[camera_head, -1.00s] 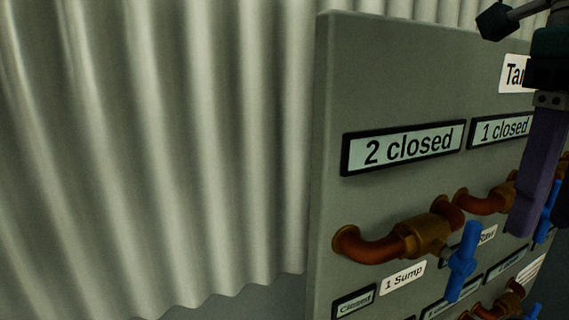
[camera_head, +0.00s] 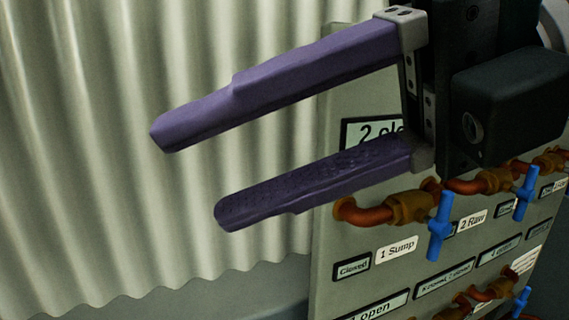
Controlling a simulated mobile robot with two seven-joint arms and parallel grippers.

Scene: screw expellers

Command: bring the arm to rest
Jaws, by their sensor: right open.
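My right gripper (camera_head: 188,174) is large in the head view, coming in from the right with its two purple fingers pointing left. The fingers are spread apart with nothing between them. The gripper is in front of the grey valve panel (camera_head: 326,270) and hides its upper part, including most of the "2 closed" display (camera_head: 357,134). No contact with the panel shows. My left gripper is not in view.
The panel carries copper pipes (camera_head: 365,213) and blue valve handles (camera_head: 440,226) (camera_head: 526,192), with labels such as "1 Sump" (camera_head: 397,249) below. A corrugated pale wall (camera_head: 90,230) fills the left. The space before the wall looks free.

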